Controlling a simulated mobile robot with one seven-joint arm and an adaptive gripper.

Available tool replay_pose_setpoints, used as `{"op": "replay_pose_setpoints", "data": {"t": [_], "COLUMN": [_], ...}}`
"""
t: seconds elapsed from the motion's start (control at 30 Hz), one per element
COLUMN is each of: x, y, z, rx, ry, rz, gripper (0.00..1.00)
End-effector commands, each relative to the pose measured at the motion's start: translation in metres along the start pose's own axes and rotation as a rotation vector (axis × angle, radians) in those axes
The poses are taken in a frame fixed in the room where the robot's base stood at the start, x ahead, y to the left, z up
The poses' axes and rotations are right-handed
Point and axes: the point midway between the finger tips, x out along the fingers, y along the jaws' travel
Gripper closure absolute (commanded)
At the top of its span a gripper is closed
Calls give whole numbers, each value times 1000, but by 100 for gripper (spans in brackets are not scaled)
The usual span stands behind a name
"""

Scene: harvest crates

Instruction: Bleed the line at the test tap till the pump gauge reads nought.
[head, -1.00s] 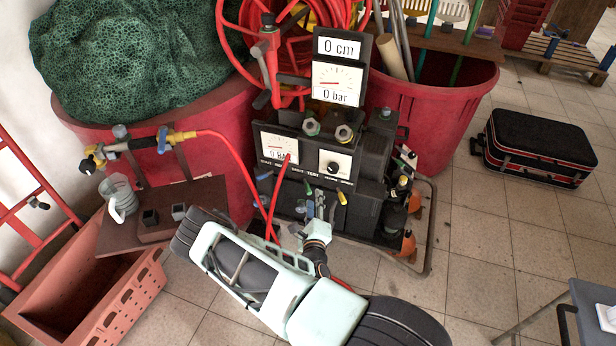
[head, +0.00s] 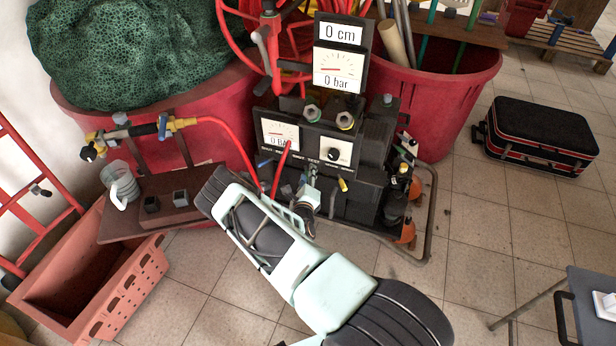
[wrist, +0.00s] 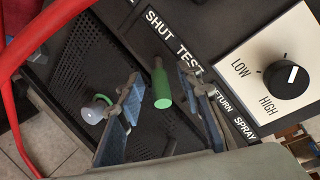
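The pump (head: 345,195) is a dark box with a panel of labels. Its gauge (head: 277,129) shows "0 BA" with the rest hidden by a red hose, its needle at the left. In the wrist view, the green handle (wrist: 162,88) of a tap sits by the "TEST" label, among labels SHUT, RETURN and SPRAY. My gripper (wrist: 158,76) is open, with a finger on either side of this handle; I cannot tell whether either touches it. In the head view my gripper (head: 312,178) is at the panel's lower edge and hides the green handle.
A display board (head: 341,60) above the pump reads "0 cm" and "0 bar". A LOW/HIGH knob (wrist: 287,78) is right of the handle. A grey-white jug (head: 122,186) stands under a brass pipe at left. A black case (head: 540,137) lies right.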

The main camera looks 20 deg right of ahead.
Motion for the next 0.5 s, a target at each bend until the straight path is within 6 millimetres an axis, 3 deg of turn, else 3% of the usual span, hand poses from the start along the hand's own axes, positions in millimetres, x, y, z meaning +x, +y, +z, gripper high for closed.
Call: {"op": "replay_pose_setpoints", "data": {"t": [0.3, 0.5], "x": [2, 2], "y": [0, 0], "z": [0, 0], "rx": [-1, -1], "ry": [0, 0], "rz": [0, 0], "gripper": [68, 90]}}
